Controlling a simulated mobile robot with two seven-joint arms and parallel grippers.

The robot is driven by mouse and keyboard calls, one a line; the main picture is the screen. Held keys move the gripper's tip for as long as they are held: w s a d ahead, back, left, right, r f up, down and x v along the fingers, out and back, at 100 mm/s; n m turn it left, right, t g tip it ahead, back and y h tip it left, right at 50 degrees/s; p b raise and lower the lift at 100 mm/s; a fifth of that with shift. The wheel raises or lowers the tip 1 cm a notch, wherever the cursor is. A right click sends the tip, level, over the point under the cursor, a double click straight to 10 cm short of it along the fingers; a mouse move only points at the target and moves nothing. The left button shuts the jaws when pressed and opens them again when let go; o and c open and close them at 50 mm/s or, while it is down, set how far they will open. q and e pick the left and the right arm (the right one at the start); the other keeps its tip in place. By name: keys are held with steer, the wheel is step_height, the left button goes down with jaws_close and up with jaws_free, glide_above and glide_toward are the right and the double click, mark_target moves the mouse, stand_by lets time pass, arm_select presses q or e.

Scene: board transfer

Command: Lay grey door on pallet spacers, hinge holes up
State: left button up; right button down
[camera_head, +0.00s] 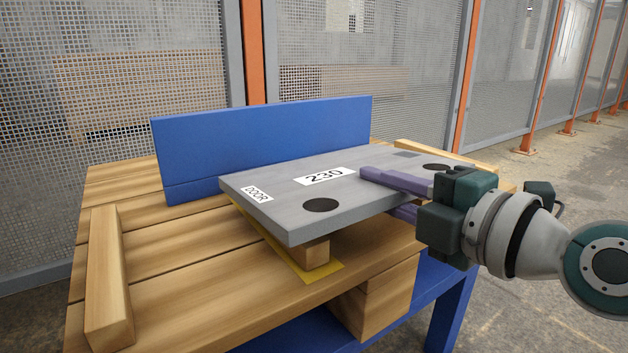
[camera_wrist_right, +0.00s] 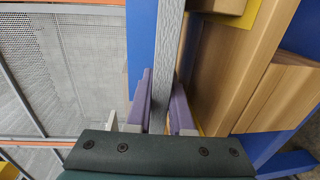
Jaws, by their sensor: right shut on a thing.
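The grey door (camera_head: 290,205) lies nearly flat above the wooden pallet (camera_head: 190,270), with two dark round hinge holes facing up and white labels reading "230" and "DOOR". A wooden spacer (camera_head: 317,252) shows beneath its near corner; I cannot tell whether the door fully rests on it. My right gripper (camera_head: 385,196) is shut on the door's right edge, one purple finger above and one below. In the right wrist view the door's edge (camera_wrist_right: 167,60) runs between the fingers (camera_wrist_right: 161,100). My left gripper is not in view.
A blue upright panel (camera_head: 265,140) stands along the door's far side. A loose-looking wooden block (camera_head: 108,275) lies at the pallet's left. A yellow strip (camera_head: 325,271) lies under the spacer. Mesh fencing (camera_head: 150,80) with orange posts stands behind.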

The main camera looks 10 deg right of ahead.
steer(key=shift+f+b, duration=0.6)
stand_by(0.7)
steer(key=shift+f+t+b, duration=0.5)
steer(key=shift+f+b, duration=0.1)
steer(key=shift+b, duration=1.3)
steer(key=shift+s, duration=0.1)
steer(key=c, duration=0.7)
jaws_free()
steer(key=shift+f, duration=0.2)
steer(key=shift+r, duration=0.1)
